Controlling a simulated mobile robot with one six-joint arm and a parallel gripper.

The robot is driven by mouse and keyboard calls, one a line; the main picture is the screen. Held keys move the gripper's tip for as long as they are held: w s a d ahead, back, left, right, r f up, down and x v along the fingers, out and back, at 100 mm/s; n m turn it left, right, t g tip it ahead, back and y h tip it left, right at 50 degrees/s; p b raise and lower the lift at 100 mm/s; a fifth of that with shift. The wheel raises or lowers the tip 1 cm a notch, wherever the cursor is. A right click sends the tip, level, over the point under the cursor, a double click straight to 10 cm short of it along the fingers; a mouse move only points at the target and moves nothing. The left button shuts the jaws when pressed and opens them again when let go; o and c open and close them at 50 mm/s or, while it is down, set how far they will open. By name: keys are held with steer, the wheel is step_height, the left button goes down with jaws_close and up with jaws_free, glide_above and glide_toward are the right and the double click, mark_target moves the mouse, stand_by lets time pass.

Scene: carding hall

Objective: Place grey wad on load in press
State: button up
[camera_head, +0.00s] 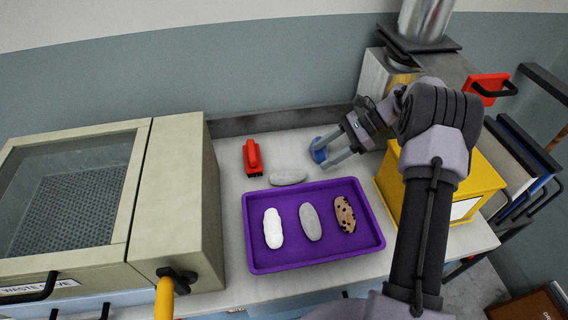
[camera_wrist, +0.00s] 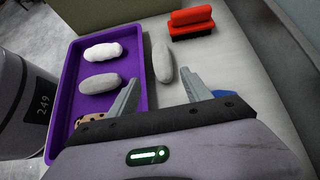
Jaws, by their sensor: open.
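One grey wad (camera_head: 311,222) lies in the purple tray (camera_head: 257,257), between a white wad (camera_head: 273,228) and a brown speckled wad (camera_head: 344,214). Another grey wad (camera_head: 288,177) lies on the bench just behind the tray; it also shows in the wrist view (camera_wrist: 162,62), ahead of the fingertips. My gripper (camera_head: 328,154) is open and empty, to the right of that bench wad and behind the tray. A blue object (camera_head: 319,150) is by its fingers, mostly hidden; in the wrist view it shows beyond the right finger. I cannot tell for sure which unit is the press.
A red brush (camera_head: 252,158) stands on the bench behind the tray. A cream cabinet (camera_head: 178,190) with a mesh window is at left. A yellow box (camera_head: 481,182) is at right, partly behind my arm. A metal unit (camera_head: 375,76) with a silver cylinder (camera_head: 424,20) stands at back right.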

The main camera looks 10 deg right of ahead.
mark_target(294, 172)
steer(key=x, duration=0.2)
steer(key=b+x, duration=0.1)
steer(key=x, duration=0.1)
steer(key=b+x, duration=0.1)
steer(key=x, duration=0.1)
steer(key=shift+f, duration=0.6)
steer(key=b+x, duration=0.3)
steer(key=x, duration=0.3)
steer(key=shift+w+a+r, duration=0.15)
steer(key=shift+w+r, duration=0.05)
steer(key=shift+r, duration=0.15)
